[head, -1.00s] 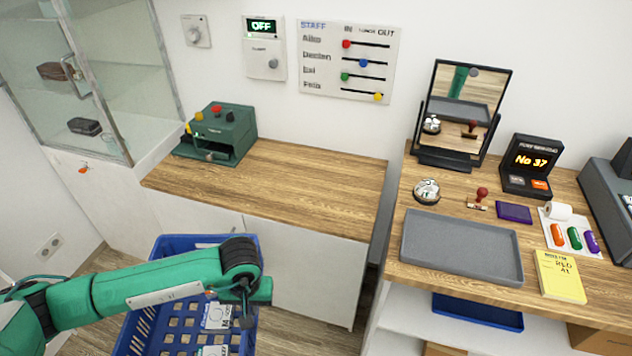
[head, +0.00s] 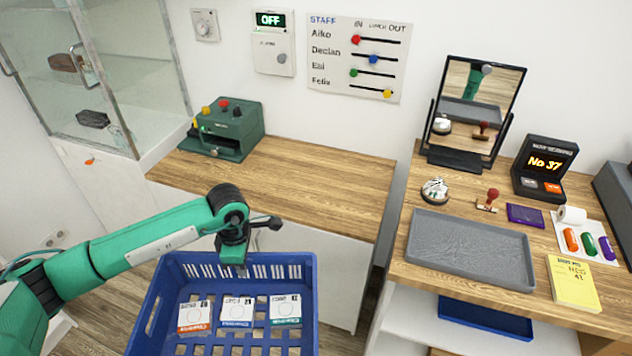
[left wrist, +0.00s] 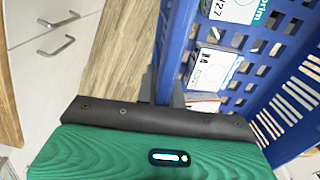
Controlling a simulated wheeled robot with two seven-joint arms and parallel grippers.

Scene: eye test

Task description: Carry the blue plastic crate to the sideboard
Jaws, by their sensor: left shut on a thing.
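The blue plastic crate (head: 308,318) is at the bottom of the head view, in front of the wood-topped sideboard (head: 300,178). It looks about level, and its near side is cut off by the frame. Three white packets (head: 237,312) with coloured bands lie in it in a row. My left gripper (head: 234,257) points down at the crate's far wall and is shut on it. In the left wrist view the gripper (left wrist: 166,92) has the blue crate wall (left wrist: 174,45) between its fingers. My right gripper is not in view.
A green machine (head: 226,130) stands at the sideboard's left end; the rest of its top is bare. A glass cabinet (head: 110,70) stands at the left. The right-hand counter holds a grey tray (head: 470,250), mirror (head: 470,110), bell (head: 434,190) and number display (head: 543,168).

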